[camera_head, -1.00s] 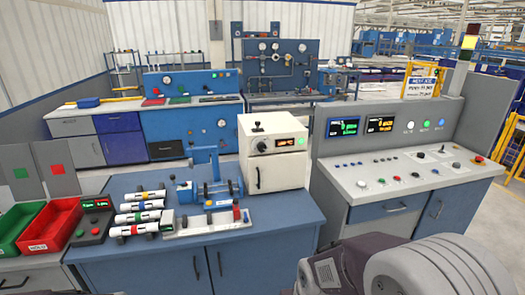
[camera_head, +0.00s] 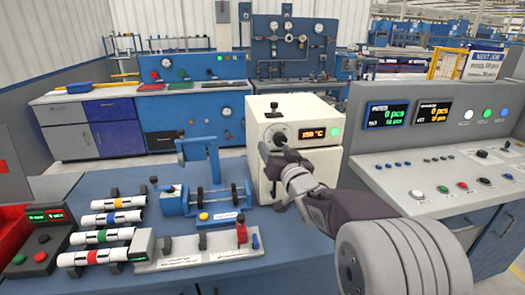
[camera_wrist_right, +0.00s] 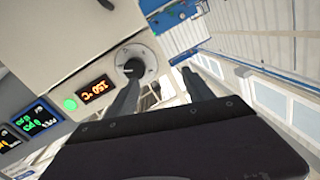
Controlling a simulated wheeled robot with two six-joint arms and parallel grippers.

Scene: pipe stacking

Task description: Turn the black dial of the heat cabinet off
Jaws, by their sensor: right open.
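The heat cabinet (camera_head: 262,185) is a cream box on the blue bench. Its black dial (camera_head: 279,137) sits on a pale round plate on the front, left of an orange display (camera_head: 312,133) that reads about 150 °C. A green lamp (camera_head: 335,131) is lit beside the display. My right gripper (camera_head: 273,150) is open in front of the cabinet, just below the dial. In the right wrist view the dial (camera_wrist_right: 133,68) lies at the tip of one finger, and the other finger is well off to the side. I cannot tell whether the finger touches it. My left gripper is not in view.
A blue fixture (camera_head: 205,195) and several striped pipes (camera_head: 105,218) lie on the bench left of the cabinet. A control console (camera_head: 440,165) with screens and buttons stands close on the right. A small black knob (camera_head: 273,106) sits on the cabinet top.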

